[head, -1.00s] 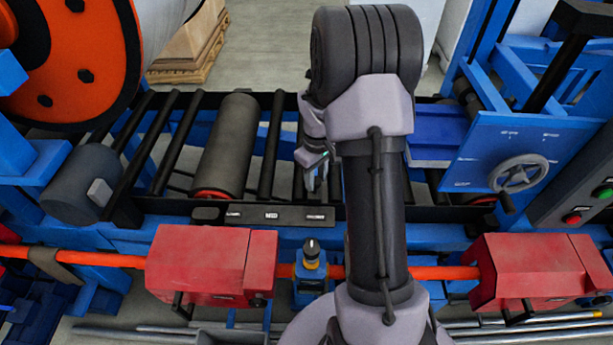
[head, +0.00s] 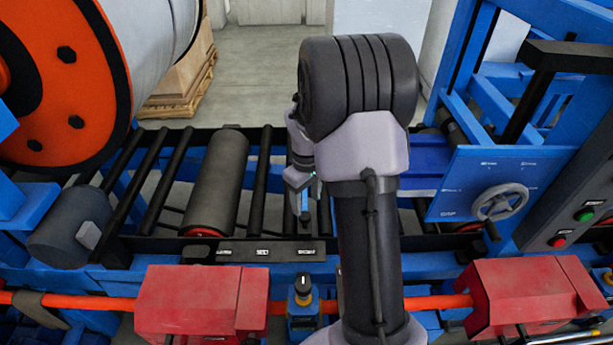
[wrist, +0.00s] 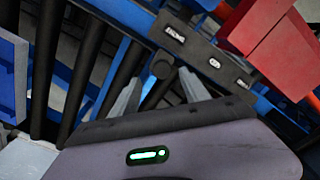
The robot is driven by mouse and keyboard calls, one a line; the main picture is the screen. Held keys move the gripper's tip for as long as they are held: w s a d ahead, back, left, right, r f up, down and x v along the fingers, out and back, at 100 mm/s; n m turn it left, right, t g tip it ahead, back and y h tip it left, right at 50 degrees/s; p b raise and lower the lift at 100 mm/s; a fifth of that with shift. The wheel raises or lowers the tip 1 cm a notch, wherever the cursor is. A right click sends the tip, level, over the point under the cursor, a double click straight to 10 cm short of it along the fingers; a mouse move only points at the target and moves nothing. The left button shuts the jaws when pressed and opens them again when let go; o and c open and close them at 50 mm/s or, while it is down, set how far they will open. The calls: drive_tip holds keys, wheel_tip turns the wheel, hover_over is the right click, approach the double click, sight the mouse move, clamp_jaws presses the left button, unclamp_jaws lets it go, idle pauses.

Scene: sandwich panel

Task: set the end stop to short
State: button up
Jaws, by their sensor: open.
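A dark strip (head: 262,252) with three small white labels lies along the front rail of the roller bed. The middle label seems to read MED; the others are too small to read surely. A dark round knob (wrist: 162,65) shows beside the strip (wrist: 205,58) in the wrist view. I cannot tell whether it is the end stop's handle. My gripper (head: 304,215) hangs just behind the strip's right end in the head view, pointing down. In the wrist view my gripper (wrist: 158,82) is open and empty, its two fingers apart, with the knob beyond and between their tips.
Red clamp blocks (head: 200,302) and (head: 530,297) sit on an orange bar in front of the strip. A yellow-blue unit with a black knob (head: 302,290) stands between them. A grey roller (head: 217,180) lies left of my gripper, a handwheel panel (head: 495,185) right.

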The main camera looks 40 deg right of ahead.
wheel_tip(320, 180, up, 12)
drive_tip(key=p, duration=0.2)
drive_tip(key=shift+f+p, duration=0.15)
drive_tip(key=shift+p, duration=0.15)
drive_tip(key=s+a+r+m+t+b, duration=0.15)
drive_tip(key=s+a+b, duration=0.25)
drive_tip(key=a, duration=0.4)
drive_tip(key=s+a+r+m+t+b, duration=0.15)
drive_tip(key=s+a+b, duration=0.3)
drive_tip(key=a, duration=0.45)
drive_tip(key=s+a+f+m+t+y+b, duration=0.2)
drive_tip(key=s+a+f+m+b, duration=0.1)
drive_tip(key=s+a, duration=0.4)
drive_tip(key=s+b, duration=0.1)
drive_tip(key=s, duration=0.2)
drive_tip(key=shift+a+f+t, duration=0.25)
drive_tip(key=shift+f+t, duration=0.15)
drive_tip(key=shift+d, duration=0.1)
